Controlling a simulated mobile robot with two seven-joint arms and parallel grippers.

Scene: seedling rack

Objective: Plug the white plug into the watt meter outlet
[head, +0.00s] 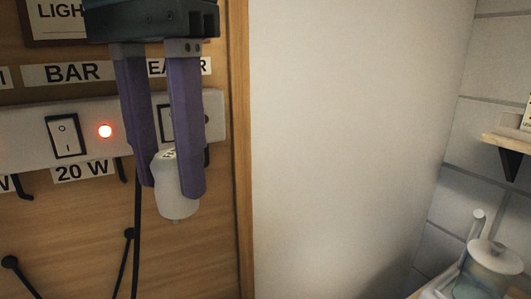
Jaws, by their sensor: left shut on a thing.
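The white plug (177,207) is held between the purple fingers of my left gripper (170,180), in the lower left-middle of the head view. The gripper reaches down from the top, in front of a wooden panel. The watt meter outlet cannot be made out in this view. My right gripper is not in view.
A clear jug-like container (490,272) stands at the lower right. A small wooden shelf (508,139) is above it.

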